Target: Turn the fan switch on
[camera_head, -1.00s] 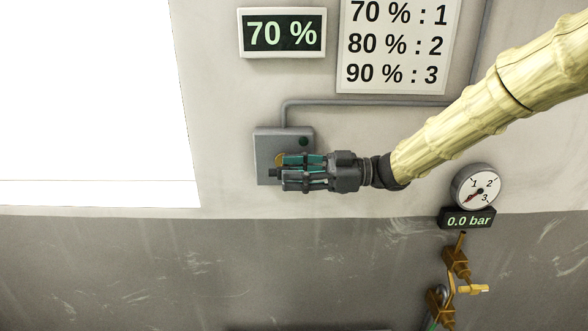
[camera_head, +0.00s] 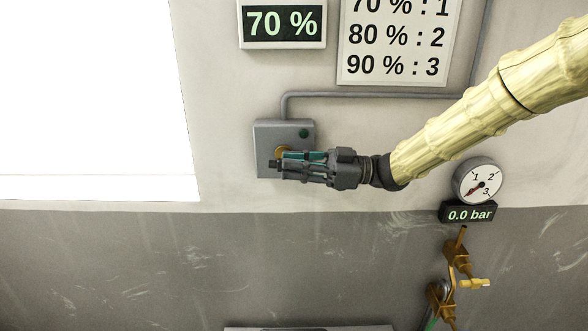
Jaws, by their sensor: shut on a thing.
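The fan switch is a grey wall box (camera_head: 264,132) with a small yellow-orange knob (camera_head: 282,150) on its front. A dark green round lamp (camera_head: 303,133) sits at the box's upper right and looks unlit. My gripper (camera_head: 282,163) reaches in from the right, with its fingers in front of the box at the knob. It is shut on the knob. The fingers hide most of the knob, so its exact position is hard to read.
A display (camera_head: 283,23) reads 70 %, beside a sign (camera_head: 395,45) listing percentages and numbers. A grey conduit (camera_head: 370,95) rises from the box. At right are a gauge (camera_head: 478,181), a 0.0 bar display (camera_head: 469,214) and brass valves (camera_head: 459,262). A bright white panel (camera_head: 90,100) fills the left.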

